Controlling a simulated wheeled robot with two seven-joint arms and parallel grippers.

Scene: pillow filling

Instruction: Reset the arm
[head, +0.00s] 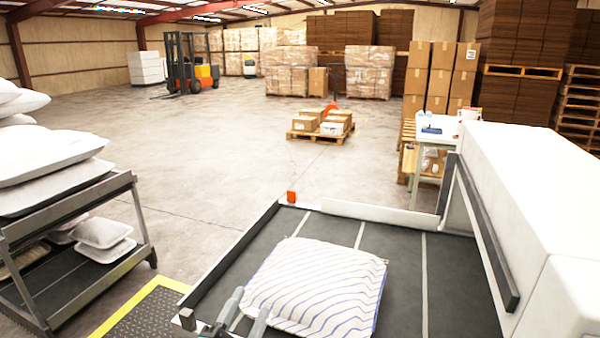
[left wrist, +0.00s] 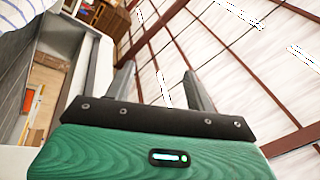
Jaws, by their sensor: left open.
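A white pillow with thin blue stripes (head: 318,283) lies flat on the dark conveyor bed (head: 400,262). Its edge also shows at the top left of the left wrist view (left wrist: 22,14). My left gripper (head: 251,302) is at the bottom of the head view, at the pillow's near left edge. I cannot tell whether it touches the pillow. In the left wrist view its two fingers (left wrist: 159,72) stand apart with only the ceiling showing between them, so it is open and empty. My right gripper is not in view.
A metal rack (head: 140,222) with white pillows (head: 45,165) stands at the left. A white machine body (head: 540,200) bounds the conveyor on the right. A small table (head: 437,135) stands behind. A pallet with boxes (head: 318,134) and a forklift (head: 190,70) are farther back on open floor.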

